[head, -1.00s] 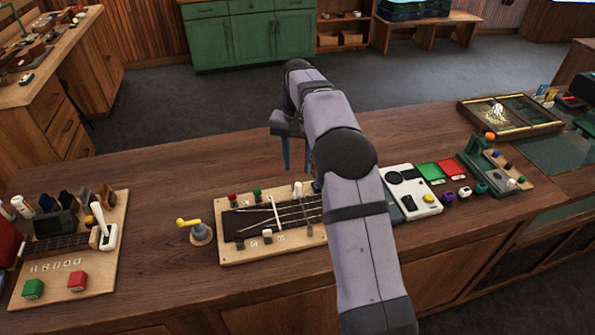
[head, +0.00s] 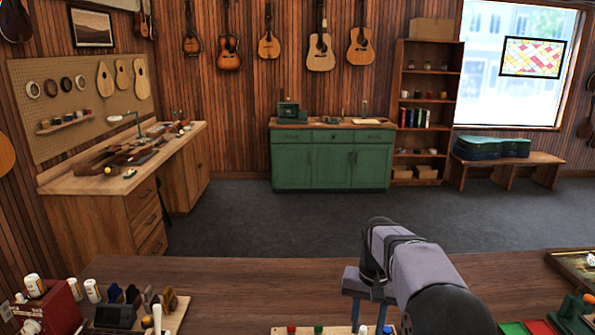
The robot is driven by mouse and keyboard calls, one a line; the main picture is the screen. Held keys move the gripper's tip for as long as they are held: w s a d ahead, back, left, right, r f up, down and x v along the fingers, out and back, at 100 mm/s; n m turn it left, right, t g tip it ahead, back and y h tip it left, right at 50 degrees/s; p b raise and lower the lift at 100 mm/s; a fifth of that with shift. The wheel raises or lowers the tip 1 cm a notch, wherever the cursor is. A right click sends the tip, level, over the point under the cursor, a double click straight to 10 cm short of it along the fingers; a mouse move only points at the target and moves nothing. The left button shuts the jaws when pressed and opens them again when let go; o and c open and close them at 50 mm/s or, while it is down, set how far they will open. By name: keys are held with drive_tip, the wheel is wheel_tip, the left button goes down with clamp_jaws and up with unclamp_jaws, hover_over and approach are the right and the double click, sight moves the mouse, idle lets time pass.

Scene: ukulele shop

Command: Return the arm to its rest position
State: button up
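My arm reaches in from the lower right of the head view, over the wooden counter (head: 250,285). My gripper (head: 368,318) hangs down from its end, above the counter's board with the coloured knobs. Its two blue fingers stand apart with a gap between them, and I see nothing held. The fingertips come close to the bottom edge of the picture. My arm hides part of the counter behind and below it.
A knobbed board (head: 335,331) shows only at the bottom edge. A crowded wooden holder (head: 170,318) and a red box (head: 48,310) stand at left. A framed tray (head: 570,268) lies at right. The counter between is clear. A green cabinet (head: 330,165) stands beyond the floor.

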drive_tip(key=s+a+f+n, duration=0.1)
drive_tip(key=s+f+n, duration=0.1)
drive_tip(key=s, duration=1.1)
drive_tip(key=s+a+f+n, duration=0.1)
drive_tip(key=s+f, duration=0.4)
drive_tip(key=s, duration=0.8)
drive_tip(key=shift+f+n+b, duration=0.15)
drive_tip(key=shift+n+b, duration=0.2)
drive_tip(key=shift+n, duration=0.05)
